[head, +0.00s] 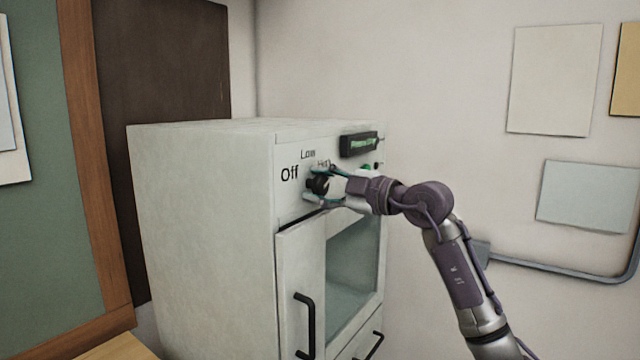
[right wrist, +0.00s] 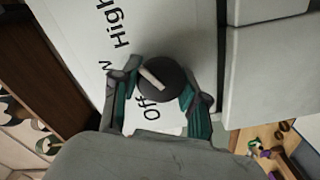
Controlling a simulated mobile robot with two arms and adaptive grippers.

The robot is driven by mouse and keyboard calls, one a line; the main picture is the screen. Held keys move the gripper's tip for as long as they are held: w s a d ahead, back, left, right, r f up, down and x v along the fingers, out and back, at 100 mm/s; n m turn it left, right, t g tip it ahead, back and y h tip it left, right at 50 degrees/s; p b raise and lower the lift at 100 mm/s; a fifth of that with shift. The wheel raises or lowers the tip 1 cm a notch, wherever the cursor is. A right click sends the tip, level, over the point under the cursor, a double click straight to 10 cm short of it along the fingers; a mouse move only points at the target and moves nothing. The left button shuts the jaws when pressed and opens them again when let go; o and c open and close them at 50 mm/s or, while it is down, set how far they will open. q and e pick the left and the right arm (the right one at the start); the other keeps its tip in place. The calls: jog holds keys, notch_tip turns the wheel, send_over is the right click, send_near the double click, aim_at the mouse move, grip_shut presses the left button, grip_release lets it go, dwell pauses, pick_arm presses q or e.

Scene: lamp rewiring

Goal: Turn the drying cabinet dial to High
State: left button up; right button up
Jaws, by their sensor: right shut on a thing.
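The drying cabinet (head: 205,210) is a pale box with a control panel on its front. Its black dial (head: 319,184) sits beside the Off, Low and High labels. In the right wrist view the dial (right wrist: 158,80) has a pale pointer line slanting from upper left to lower right, its upper-left end toward the partly hidden Low label (right wrist: 105,65). The High label (right wrist: 116,22) and Off label (right wrist: 151,107) also show. My right gripper (head: 322,185) is shut on the dial, a teal-padded finger on either side. My left gripper is not in view.
A dark display with green text (head: 359,144) and a green button (head: 367,168) are right of the dial. Below are a windowed door with a black handle (head: 304,326) and a second handle (head: 375,345). A green board (head: 50,200) stands at the left.

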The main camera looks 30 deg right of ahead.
dwell(0.3)
jog(key=o, duration=1.1)
jog(key=shift+o, duration=0.2)
jog(key=shift+s+d, duration=0.1)
jog(key=shift+s, duration=0.05)
jog(key=v, duration=1.1)
jog(key=shift+s+d, duration=0.15)
jog(key=shift+s, duration=0.15)
